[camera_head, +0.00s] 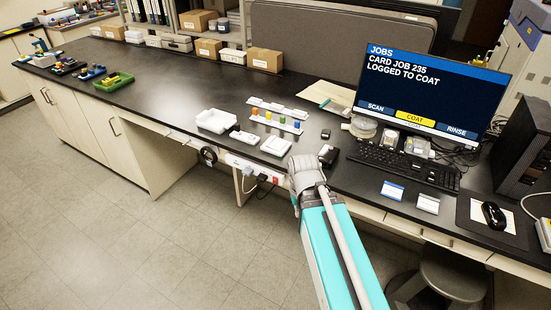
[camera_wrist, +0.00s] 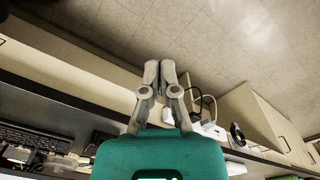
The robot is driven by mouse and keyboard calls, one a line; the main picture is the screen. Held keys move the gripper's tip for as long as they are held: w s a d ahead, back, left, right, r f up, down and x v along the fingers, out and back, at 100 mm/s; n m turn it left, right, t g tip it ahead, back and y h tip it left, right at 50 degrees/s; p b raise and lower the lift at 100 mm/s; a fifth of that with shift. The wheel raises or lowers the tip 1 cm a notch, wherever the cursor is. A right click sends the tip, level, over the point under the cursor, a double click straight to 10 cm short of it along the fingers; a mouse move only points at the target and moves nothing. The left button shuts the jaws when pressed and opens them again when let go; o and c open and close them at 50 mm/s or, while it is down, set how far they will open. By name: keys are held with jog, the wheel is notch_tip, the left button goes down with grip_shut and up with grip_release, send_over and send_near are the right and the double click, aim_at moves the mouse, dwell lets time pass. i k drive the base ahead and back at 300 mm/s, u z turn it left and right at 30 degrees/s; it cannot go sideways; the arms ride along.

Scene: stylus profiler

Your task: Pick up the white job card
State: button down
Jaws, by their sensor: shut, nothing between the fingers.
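Two small cards lie flat on the black bench in front of the keyboard in the head view. The white job card (camera_head: 428,203) is the right one, mostly white. The left card (camera_head: 392,190) is white with a blue band. My gripper (camera_wrist: 160,66) shows in the wrist view with its two grey fingers together and nothing between them. The floor and cabinet fronts lie beyond it. In the head view my arm reaches up to the bench's front edge, left of the cards, and the fingers cannot be made out. I cannot clearly pick out the cards in the wrist view.
The keyboard (camera_head: 403,167) and a monitor (camera_head: 430,90) stand behind the cards. A mouse (camera_head: 493,214) on a mat is at their right. White trays (camera_head: 217,121) and small coloured vials sit left of my arm. A stool (camera_head: 452,282) is under the bench edge.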

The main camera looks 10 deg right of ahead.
aim_at(277, 143)
jog(key=k, duration=1.35)
jog(key=z, duration=0.7)
jog(key=i, duration=1.95)
jog(key=u, duration=0.7)
